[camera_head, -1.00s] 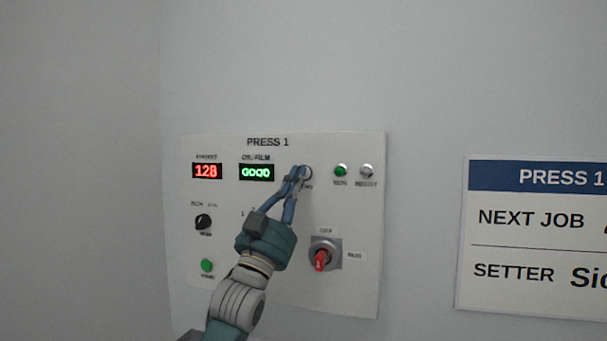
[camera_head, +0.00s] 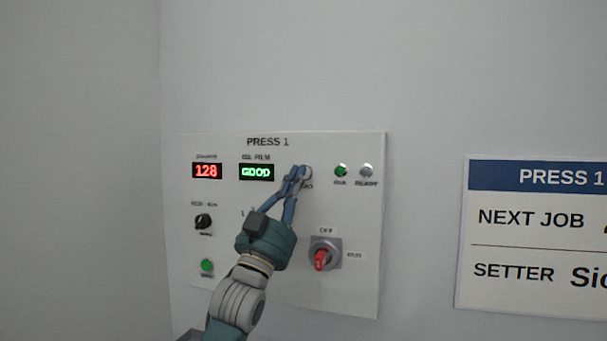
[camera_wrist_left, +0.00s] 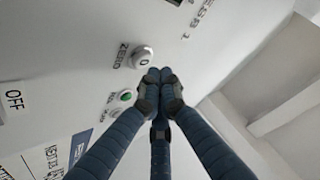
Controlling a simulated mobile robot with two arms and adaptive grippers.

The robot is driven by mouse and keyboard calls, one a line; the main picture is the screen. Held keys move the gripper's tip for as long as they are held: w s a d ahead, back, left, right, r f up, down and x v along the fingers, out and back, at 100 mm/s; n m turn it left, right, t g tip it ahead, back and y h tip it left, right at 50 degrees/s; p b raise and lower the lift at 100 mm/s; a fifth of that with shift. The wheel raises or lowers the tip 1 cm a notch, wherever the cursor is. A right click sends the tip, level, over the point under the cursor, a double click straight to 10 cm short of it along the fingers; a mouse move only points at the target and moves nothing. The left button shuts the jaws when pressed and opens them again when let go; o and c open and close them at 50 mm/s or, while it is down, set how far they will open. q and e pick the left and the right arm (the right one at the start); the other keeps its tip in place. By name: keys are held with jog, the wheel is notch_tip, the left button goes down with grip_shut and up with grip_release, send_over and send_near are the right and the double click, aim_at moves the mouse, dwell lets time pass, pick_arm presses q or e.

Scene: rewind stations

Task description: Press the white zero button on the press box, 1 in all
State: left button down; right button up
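The press box (camera_head: 340,205) is a white panel on the wall marked PRESS 1. Its white zero button (camera_head: 307,173) is in the upper middle, partly hidden behind my fingertips. My right gripper is not in view.
The panel has a red display (camera_head: 207,171) reading 128 and a green display (camera_head: 256,172) reading GOOD. A green lamp (camera_head: 341,171), a grey lamp (camera_head: 366,171), a black knob (camera_head: 203,222), a green button (camera_head: 207,265) and a red switch (camera_head: 321,259) surround my gripper. A sign (camera_head: 540,260) hangs right.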

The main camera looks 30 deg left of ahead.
pick_arm(q)
jog(key=shift+w+a, duration=0.1)
jog(key=shift+w, duration=0.3)
jog(key=shift+w+a, duration=0.1)
jog(key=shift+w, duration=0.25)
dwell(0.8)
jog(key=shift+s, duration=0.1)
jog(key=shift+s+d, duration=0.2)
jog(key=shift+s, duration=0.45)
jog(key=s, duration=0.2)
jog(key=s+d, duration=0.1)
jog(key=s, duration=0.1)
jog(key=shift+s+d, duration=0.1)
jog(key=shift+s, duration=0.3)
